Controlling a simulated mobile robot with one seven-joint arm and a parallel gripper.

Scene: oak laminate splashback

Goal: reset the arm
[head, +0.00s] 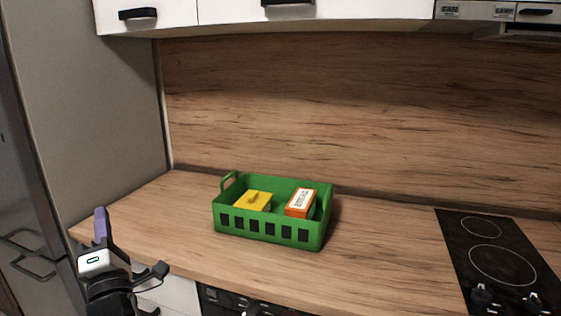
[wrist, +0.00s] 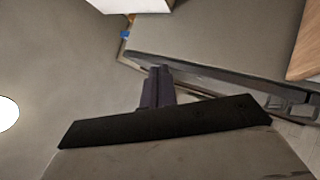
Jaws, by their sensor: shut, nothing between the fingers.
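My gripper (head: 101,226) is at the lower left in the head view, in front of the counter's left end. Its purple fingers point up, together and empty. In the wrist view the fingers (wrist: 156,88) show as a dark shut pair at the middle. Nothing is held, and the gripper is well to the left of the green basket (head: 262,229) on the counter.
The basket holds a yellow box (head: 257,200) and an orange-and-white box (head: 300,203). A black hob (head: 495,255) is at the right. White cupboards (head: 230,12) hang above. A tall grey fridge (head: 85,100) stands at the left. The counter (head: 165,220) left of the basket is clear.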

